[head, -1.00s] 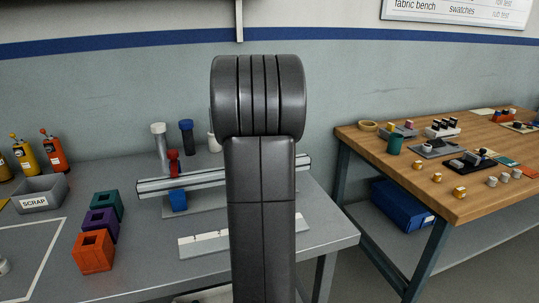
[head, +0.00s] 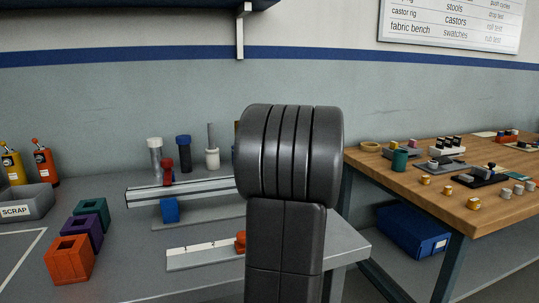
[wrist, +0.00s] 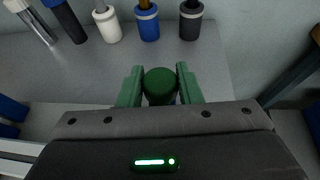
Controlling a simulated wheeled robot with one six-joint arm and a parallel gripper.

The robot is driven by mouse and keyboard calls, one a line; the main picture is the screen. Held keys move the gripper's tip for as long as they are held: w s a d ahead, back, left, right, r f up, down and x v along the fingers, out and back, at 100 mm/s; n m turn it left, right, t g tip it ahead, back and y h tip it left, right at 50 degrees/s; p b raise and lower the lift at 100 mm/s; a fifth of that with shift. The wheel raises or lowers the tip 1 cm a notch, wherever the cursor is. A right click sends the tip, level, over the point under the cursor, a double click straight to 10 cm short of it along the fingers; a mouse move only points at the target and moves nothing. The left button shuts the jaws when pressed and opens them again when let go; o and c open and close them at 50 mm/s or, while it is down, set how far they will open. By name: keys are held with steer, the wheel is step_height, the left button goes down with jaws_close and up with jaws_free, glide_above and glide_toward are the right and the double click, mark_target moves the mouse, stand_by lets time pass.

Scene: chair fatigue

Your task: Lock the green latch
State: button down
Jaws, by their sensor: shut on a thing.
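The green latch shows in the wrist view as a round dark green knob (wrist: 160,82), seen from above. My gripper (wrist: 160,76) has its two green fingers on either side of the knob and is shut on it. The latch's base and lock position are hidden by the knob and the gripper body. In the head view my arm blocks the sight of my gripper and the green latch. A similar red-knobbed latch (head: 168,169) stands on the left part of the light rail (head: 190,190), with a blue block (head: 170,210) below it.
Several cylindrical posts (head: 184,154) stand behind the rail, also near the top of the wrist view (wrist: 148,22). A white strip (head: 200,253) with an orange knob (head: 240,241) lies in front. Coloured hollow blocks (head: 70,258) stand left. A wooden table (head: 455,205) is at right.

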steer(key=shift+r+n+g+y+p, duration=0.1)
steer(key=shift+n+g+y+p, duration=0.35)
steer(key=shift+n+y, duration=0.5)
steer(key=shift+y, duration=0.25)
steer(key=c, duration=1)
jaws_free()
steer(key=shift+c, duration=0.2)
steer(key=p+v, duration=0.3)
steer(key=v, duration=1)
steer(key=shift+s+d+r, duration=0.2)
steer(key=shift+s, duration=0.05)
steer(key=shift+w, duration=0.1)
